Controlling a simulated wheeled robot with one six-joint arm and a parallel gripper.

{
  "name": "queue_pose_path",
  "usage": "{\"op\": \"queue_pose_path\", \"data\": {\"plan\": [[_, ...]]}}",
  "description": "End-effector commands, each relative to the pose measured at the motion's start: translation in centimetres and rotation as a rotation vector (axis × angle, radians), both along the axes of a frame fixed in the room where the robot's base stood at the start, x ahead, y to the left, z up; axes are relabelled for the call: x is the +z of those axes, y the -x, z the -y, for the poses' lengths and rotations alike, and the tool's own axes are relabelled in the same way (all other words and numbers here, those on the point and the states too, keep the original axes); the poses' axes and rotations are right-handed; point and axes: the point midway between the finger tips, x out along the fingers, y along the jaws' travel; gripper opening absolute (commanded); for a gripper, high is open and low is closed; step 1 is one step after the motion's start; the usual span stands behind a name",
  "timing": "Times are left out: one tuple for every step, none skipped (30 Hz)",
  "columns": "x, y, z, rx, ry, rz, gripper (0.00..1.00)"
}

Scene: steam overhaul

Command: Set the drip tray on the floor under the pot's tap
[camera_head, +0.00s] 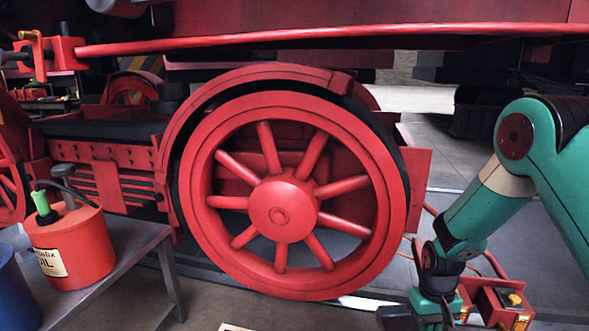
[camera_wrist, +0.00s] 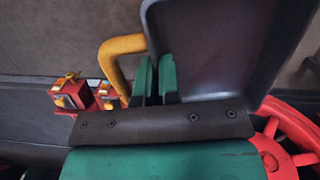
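The dark grey drip tray (camera_wrist: 215,45) fills the upper middle of the wrist view, tilted in the picture. A bent yellow bar (camera_wrist: 122,45) shows at its left edge and looks like its handle. My gripper's green fingers (camera_wrist: 157,78) are close together at the tray's near left side and appear shut on it; the exact contact is hidden. In the head view my gripper (camera_head: 430,312) is low at the bottom right, its fingertips cut off. A small red pot-like box with a yellow tap-like fitting (camera_head: 514,299) stands right of it and also shows in the wrist view (camera_wrist: 70,92).
A large red spoked wheel (camera_head: 282,208) stands left of my gripper, and its rim shows in the wrist view (camera_wrist: 290,130). A grey bench (camera_head: 130,248) bears a red oil can (camera_head: 75,250). Bare floor (camera_head: 250,314) lies in front of the wheel.

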Motion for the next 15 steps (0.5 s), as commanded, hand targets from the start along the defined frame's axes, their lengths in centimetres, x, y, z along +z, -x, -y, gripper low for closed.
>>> {"op": "queue_pose_path", "data": {"plan": [[3.1, 0.3, 0.0, 0.0, 0.0, 0.0, 0.0], [4.0, 0.5, 0.0, 0.0, 0.0, -0.001, 0.0], [5.1, 0.8, 0.0, -0.001, 0.0, -0.001, 0.0], [5.9, 0.9, 0.0, -0.001, 0.0, 0.0, 0.0], [6.7, 1.1, 0.0, -0.001, 0.0, 0.0, 0.0], [7.7, 1.4, 0.0, -0.001, 0.0, -0.001, 0.0], [8.6, 1.6, 0.0, -0.001, 0.0, -0.001, 0.0], [9.4, 1.8, 0.0, -0.001, 0.0, 0.0, 0.0], [10.5, 2.0, 0.0, -0.001, 0.0, 0.001, 0.0], [11.3, 2.3, 0.0, -0.001, 0.0, 0.0, 0.0], [12.1, 2.5, 0.0, -0.001, 0.0, -0.001, 0.0], [13.2, 2.7, 0.0, -0.001, 0.0, 0.0, 0.0], [14.0, 2.9, 0.0, -0.001, 0.0, 0.001, 0.0], [14.8, 3.1, 0.0, -0.001, 0.0, 0.0, 0.0], [15.9, 3.4, 0.0, -0.001, 0.0, -0.001, 0.0]]}}
